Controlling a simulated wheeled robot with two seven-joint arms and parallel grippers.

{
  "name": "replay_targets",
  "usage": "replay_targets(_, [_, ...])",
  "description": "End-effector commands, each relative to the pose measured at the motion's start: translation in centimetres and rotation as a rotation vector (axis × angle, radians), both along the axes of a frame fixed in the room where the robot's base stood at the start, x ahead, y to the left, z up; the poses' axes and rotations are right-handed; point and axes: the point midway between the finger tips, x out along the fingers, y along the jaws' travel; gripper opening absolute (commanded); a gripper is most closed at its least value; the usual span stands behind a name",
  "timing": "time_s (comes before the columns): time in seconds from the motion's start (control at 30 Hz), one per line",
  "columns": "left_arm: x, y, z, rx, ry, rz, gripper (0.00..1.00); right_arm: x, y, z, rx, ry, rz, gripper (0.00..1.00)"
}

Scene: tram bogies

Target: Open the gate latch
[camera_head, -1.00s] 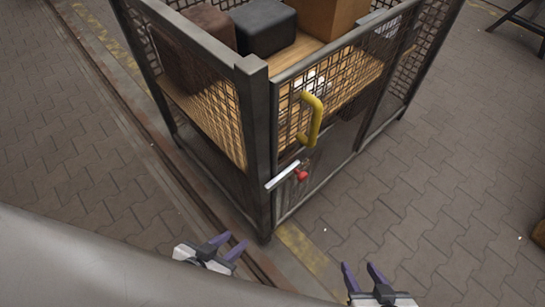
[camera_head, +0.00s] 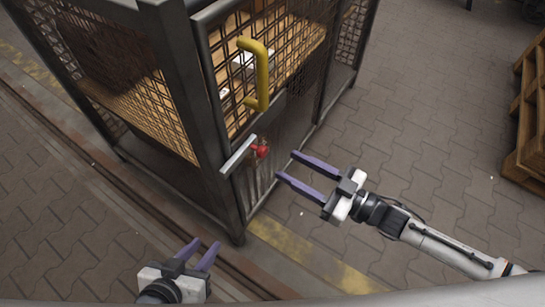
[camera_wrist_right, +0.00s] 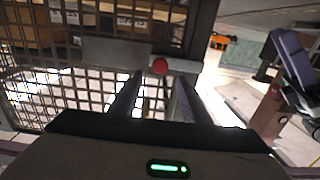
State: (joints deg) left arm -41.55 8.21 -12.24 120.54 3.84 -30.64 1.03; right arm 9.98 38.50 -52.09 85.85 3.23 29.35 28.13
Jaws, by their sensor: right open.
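The gate latch is a silver bar (camera_head: 238,156) with a red knob (camera_head: 261,150) at its right end, on the front corner of a dark mesh cage (camera_head: 187,90). The bar lies across the corner post and gate edge. My left gripper (camera_head: 203,247) is open and empty, low in front of the cage.
A yellow handle (camera_head: 263,78) is on the gate above the latch. Boxes stand inside the cage. A wooden pallet stack (camera_head: 530,115) stands at the far right. The paved floor right of the cage is clear. A rail runs along the left.

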Motion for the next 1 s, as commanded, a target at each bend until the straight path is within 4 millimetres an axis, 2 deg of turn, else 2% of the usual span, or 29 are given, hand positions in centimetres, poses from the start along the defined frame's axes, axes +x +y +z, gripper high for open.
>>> replay_targets(0.1, [0.0,0.0,-0.4,-0.003,0.000,0.001,0.31,1.4,2.0,0.0,0.002,-0.002,0.000,0.43])
replay_targets(0.3, [-0.1,-0.1,-0.6,-0.009,-0.001,0.004,0.31,3.1,4.3,-0.1,0.001,0.000,-0.001,0.43])
replay_targets(0.47, [-0.1,-0.1,-0.4,-0.013,-0.005,0.006,0.31,3.7,5.2,0.0,-0.001,0.001,-0.001,0.43])
replay_targets(0.73, [0.1,-0.2,-0.1,-0.016,-0.013,0.006,0.31,3.8,5.3,0.0,-0.001,0.001,-0.002,0.43])
replay_targets(1.0, [0.1,-0.2,-0.1,-0.015,-0.011,0.007,0.31,3.8,5.2,0.0,-0.001,0.001,-0.002,0.00])
